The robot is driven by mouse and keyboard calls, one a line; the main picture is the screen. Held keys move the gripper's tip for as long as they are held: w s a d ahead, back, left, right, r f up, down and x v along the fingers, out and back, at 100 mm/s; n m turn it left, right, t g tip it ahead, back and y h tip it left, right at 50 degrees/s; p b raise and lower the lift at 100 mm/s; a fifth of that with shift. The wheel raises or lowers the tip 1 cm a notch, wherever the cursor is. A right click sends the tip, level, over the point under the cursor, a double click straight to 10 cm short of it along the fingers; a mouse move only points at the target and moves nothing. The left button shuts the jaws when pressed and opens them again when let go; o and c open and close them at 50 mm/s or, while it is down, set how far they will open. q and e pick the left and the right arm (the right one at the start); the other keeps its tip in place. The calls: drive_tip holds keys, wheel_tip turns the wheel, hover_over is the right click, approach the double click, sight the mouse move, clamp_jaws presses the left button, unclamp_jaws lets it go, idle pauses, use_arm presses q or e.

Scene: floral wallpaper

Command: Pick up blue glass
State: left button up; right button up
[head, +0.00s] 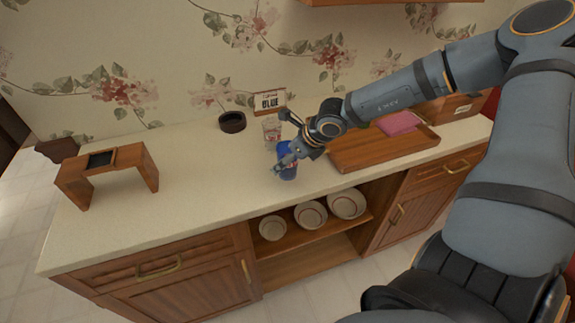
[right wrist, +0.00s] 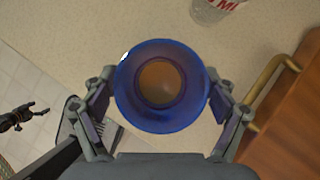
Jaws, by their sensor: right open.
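The blue glass (head: 289,174) stands upright on the counter near its front edge, partly hidden by my right gripper (head: 283,163) in the head view. In the right wrist view I look down into the round blue glass (right wrist: 161,112). The fingers of my right gripper (right wrist: 162,84) are open, one on each side of the glass. I cannot tell whether they touch it. A small dark claw-like shape at the left edge of the right wrist view looks like my left gripper (right wrist: 22,116); its jaw state is unclear.
A clear glass with red print (head: 271,132) stands just behind. A wooden tray (head: 360,153) is to the right, a small wooden stand (head: 128,155) to the left. The counter between is clear.

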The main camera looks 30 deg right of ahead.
drive_tip(key=c, duration=1.5)
